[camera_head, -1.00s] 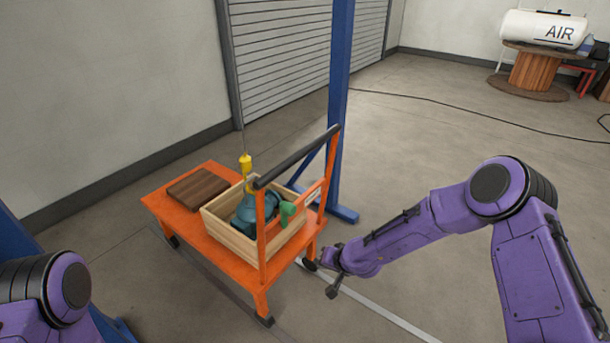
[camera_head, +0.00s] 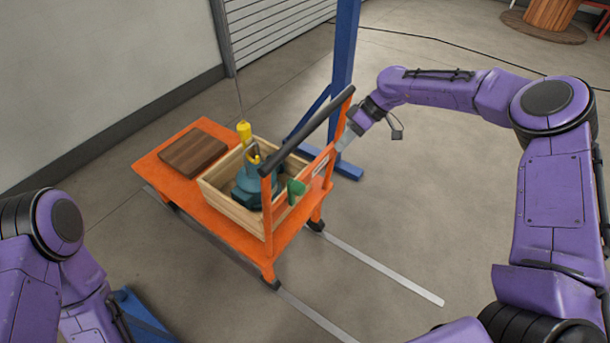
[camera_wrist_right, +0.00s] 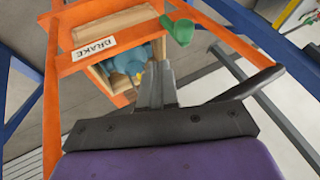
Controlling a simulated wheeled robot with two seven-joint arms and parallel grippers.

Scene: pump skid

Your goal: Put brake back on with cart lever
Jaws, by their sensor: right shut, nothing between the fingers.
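The orange cart (camera_head: 192,223) stands with its black push handle (camera_head: 308,130) toward me. A green lever (camera_head: 296,188) is on the handle frame's crossbar, near the left post; it also shows in the right wrist view (camera_wrist_right: 180,30). A white BRAKE label (camera_wrist_right: 94,48) is on the same orange crossbar. My right gripper (camera_head: 346,139) is beside the right post of the frame, below the handle. In the right wrist view its fingers (camera_wrist_right: 159,68) are together and empty, apart from the lever. My left arm shows at lower left, its gripper out of view.
On the cart are a wooden crate (camera_head: 223,208) holding a teal pump (camera_head: 247,182) and a brown wooden board (camera_head: 194,153). A blue post (camera_head: 343,60) stands behind the cart. Floor rails (camera_head: 400,278) run under it.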

